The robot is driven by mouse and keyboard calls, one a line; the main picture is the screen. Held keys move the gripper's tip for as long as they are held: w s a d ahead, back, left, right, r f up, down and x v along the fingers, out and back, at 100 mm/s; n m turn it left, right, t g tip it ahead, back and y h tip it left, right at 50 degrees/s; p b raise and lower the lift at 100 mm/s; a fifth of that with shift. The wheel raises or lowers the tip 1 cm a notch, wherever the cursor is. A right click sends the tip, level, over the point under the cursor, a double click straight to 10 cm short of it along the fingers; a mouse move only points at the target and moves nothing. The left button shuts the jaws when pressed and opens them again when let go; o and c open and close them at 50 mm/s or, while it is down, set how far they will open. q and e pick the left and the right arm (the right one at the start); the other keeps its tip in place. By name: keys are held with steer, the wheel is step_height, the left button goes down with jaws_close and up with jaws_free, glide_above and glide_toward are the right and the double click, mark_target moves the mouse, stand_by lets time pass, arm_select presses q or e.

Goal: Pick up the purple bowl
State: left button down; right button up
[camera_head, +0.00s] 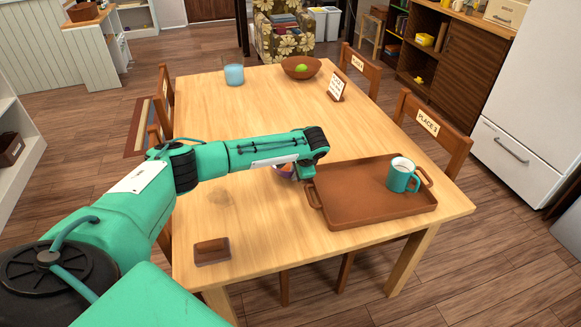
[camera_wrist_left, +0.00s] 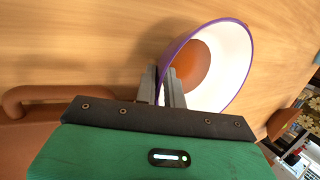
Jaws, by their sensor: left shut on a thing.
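The purple bowl (camera_wrist_left: 244,75) has a purple rim and white inside, with something orange-brown in it, in the left wrist view. In the head view the bowl (camera_head: 284,173) is mostly hidden under my left arm, at the left edge of the brown tray. My left gripper (camera_wrist_left: 163,82) is shut on the bowl's rim, one finger on each side of the wall. In the head view my arm hides the fingers. I cannot tell whether the bowl touches the table. My right gripper is not in view.
The brown tray (camera_head: 345,214) holds a teal mug (camera_head: 401,177). A small brown dish (camera_head: 212,251) lies near the table's front left. A blue glass (camera_head: 234,75), a brown bowl (camera_head: 301,67) with a green fruit and a place card (camera_head: 336,87) stand farther back. The table's middle is clear.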

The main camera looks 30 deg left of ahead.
arm_select(q)
steer(key=shift+r, duration=0.15)
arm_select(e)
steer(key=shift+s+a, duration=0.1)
